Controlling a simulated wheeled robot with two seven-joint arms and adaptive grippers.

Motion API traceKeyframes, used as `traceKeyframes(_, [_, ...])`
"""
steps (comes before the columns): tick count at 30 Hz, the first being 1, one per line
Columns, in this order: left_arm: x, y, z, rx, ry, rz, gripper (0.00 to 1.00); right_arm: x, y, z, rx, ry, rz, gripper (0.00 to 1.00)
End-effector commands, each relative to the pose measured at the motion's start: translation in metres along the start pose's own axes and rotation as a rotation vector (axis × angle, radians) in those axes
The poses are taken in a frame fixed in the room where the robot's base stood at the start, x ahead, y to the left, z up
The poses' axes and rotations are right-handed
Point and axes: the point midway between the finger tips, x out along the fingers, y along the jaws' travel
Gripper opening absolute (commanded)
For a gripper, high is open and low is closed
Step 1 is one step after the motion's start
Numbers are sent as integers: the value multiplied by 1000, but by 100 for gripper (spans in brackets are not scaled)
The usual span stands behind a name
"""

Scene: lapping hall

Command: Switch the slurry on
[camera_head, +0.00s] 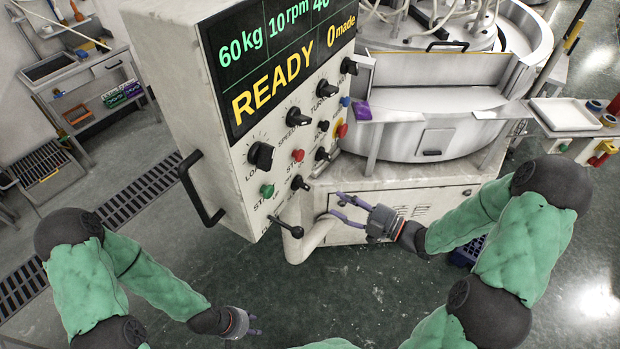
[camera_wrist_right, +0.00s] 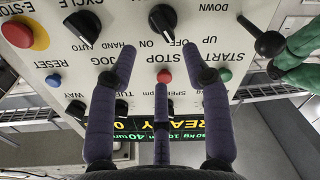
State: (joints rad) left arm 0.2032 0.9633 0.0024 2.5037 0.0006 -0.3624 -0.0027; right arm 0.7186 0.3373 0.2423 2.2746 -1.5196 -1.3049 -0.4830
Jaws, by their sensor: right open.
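The control panel (camera_head: 270,140) carries several knobs and buttons. A black knob with OFF and ON labels (camera_wrist_right: 163,20) shows upside down in my right wrist view, its name cut off at the top edge; it appears as the lower knob (camera_head: 299,182) in the head view. My right gripper (camera_head: 340,207) is open and empty, in front of the panel's lower right, apart from the knob. In the wrist view its fingers (camera_wrist_right: 160,62) spread below the knob. My left gripper (camera_head: 254,325) is low, away from the panel; its jaw state is unclear.
Near the knob are a black up/down lever (camera_head: 284,222), a green start button (camera_head: 267,190), a red stop button (camera_head: 297,155) and the cycle switch (camera_wrist_right: 83,25). The E-stop (camera_wrist_right: 22,34) is further off. A panel handle (camera_head: 197,190) juts out left. The lapping machine (camera_head: 425,140) stands behind.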

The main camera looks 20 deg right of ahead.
Motion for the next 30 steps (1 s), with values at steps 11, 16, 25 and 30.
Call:
traceKeyframes(11, [-4, 2, 0, 1, 0, 0, 40, 49, -1, -3, -5, 8, -7, 49])
traceKeyframes(16, [-7, 3, 0, 1, 0, 0, 40, 78, -1, -3, -5, 9, -6, 49])
traceKeyframes(25, [-9, 3, 0, 1, 0, 0, 40, 105, 0, -2, -4, 4, -3, 49])
traceKeyframes(30, [-9, 3, 0, 1, 0, 0, 40, 107, 0, -2, -5, 4, -2, 49])
